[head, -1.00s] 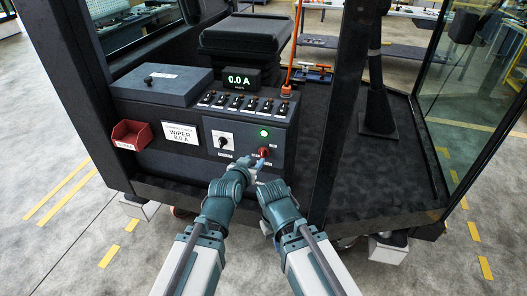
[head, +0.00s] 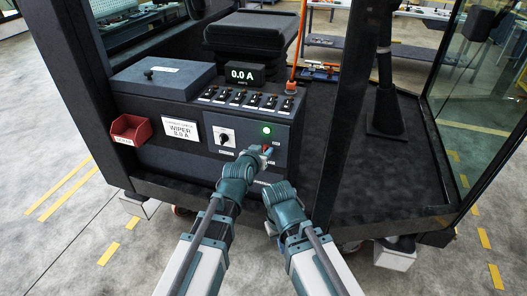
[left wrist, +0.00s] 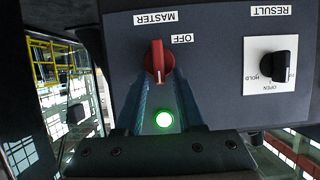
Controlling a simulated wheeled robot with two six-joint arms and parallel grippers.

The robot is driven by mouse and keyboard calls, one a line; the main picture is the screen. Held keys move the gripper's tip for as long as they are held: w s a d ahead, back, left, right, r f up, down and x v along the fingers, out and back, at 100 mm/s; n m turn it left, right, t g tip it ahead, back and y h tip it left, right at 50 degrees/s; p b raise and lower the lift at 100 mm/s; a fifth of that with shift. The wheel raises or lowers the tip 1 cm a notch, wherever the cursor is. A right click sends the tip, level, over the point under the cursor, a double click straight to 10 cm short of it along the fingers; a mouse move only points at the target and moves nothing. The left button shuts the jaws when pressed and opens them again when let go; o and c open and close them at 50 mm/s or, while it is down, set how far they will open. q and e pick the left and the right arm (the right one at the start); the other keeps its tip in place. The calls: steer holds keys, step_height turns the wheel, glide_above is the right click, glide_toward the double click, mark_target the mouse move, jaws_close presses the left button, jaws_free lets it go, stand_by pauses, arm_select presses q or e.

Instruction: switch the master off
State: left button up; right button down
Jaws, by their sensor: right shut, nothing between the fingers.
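The master switch is a red knob (left wrist: 158,62) on the dark panel, labelled MASTER with an OFF mark beside it; the labels appear upside down in the left wrist view. In the head view the red knob (head: 267,149) is partly hidden by my left gripper (head: 257,154). A green lamp (left wrist: 164,119) beside the knob is lit. My right gripper (head: 281,190) is shut and empty, low in front of the panel.
A black selector knob (left wrist: 279,66) on a white plate sits beside the master switch. A row of several toggle switches (head: 245,100) runs above, with a display (head: 246,74) reading 0.0 A. A red bin (head: 131,129) hangs at left. A dark post (head: 345,110) stands at right.

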arm_select(q)
jaws_close()
steer(key=shift+w+a+f+n+t+h+b, duration=0.15)
steer(key=shift+a+f+n+h+b, duration=0.3)
steer(key=shift+n+h+b, duration=1.2)
steer(key=shift+w+a+f+n+t+h+b, duration=0.1)
steer(key=shift+a+f+n+h+b, duration=0.55)
steer(key=shift+n+b, duration=1.8)
steer(key=shift+w+a+f+n+t+h+b, duration=0.2)
steer(key=shift+n+h+b, duration=1.3)
steer(key=shift+n, duration=1.1)
steer(key=shift+s+d, duration=0.1)
steer(key=shift+o, duration=1.1)
jaws_free()
